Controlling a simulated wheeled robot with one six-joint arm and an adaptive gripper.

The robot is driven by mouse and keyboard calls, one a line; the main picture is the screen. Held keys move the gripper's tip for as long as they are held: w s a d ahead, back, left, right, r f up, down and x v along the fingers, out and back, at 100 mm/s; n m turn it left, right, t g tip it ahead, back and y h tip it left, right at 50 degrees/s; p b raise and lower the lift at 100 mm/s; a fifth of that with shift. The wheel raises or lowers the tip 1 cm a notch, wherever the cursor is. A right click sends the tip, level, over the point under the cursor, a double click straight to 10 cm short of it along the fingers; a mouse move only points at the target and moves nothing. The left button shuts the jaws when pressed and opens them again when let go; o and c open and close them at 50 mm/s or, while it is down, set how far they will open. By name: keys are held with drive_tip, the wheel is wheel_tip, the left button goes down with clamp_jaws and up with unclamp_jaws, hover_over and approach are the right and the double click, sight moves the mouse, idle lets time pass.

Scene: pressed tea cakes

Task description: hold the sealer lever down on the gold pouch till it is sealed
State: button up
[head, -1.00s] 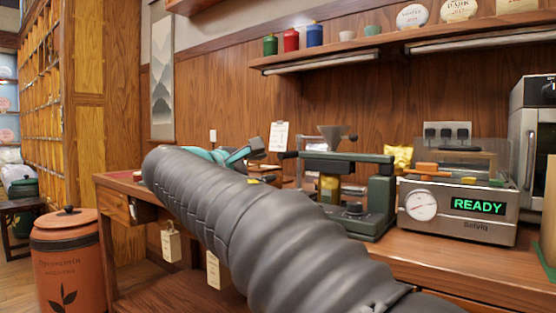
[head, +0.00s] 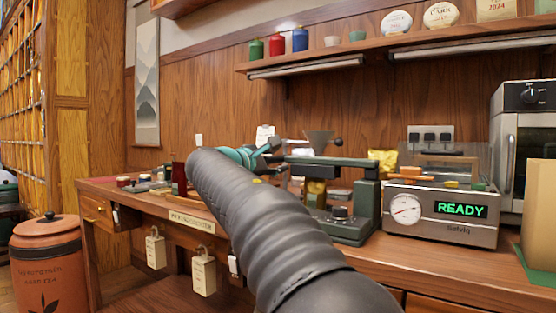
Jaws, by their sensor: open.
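My gripper (head: 264,150), teal and dark, is open and shows small and partly hidden past my dark ribbed arm. It appears close to the left end of a dark green lever device (head: 367,207); I cannot tell whether they touch. A crumpled gold pouch (head: 383,158) shows behind these devices. I cannot tell for sure which device is the sealer. No hold on anything is visible.
The wooden counter (head: 420,262) has bare room in front of the machine. A steel oven (head: 527,150) and a tan box (head: 540,220) bound the right. A shelf (head: 420,38) with jars runs above. A terracotta barrel (head: 47,265) stands on the floor at left.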

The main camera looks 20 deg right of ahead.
drive_tip(key=shift+w+d, duration=0.4)
drive_tip(key=shift+d, duration=0.2)
clamp_jaws()
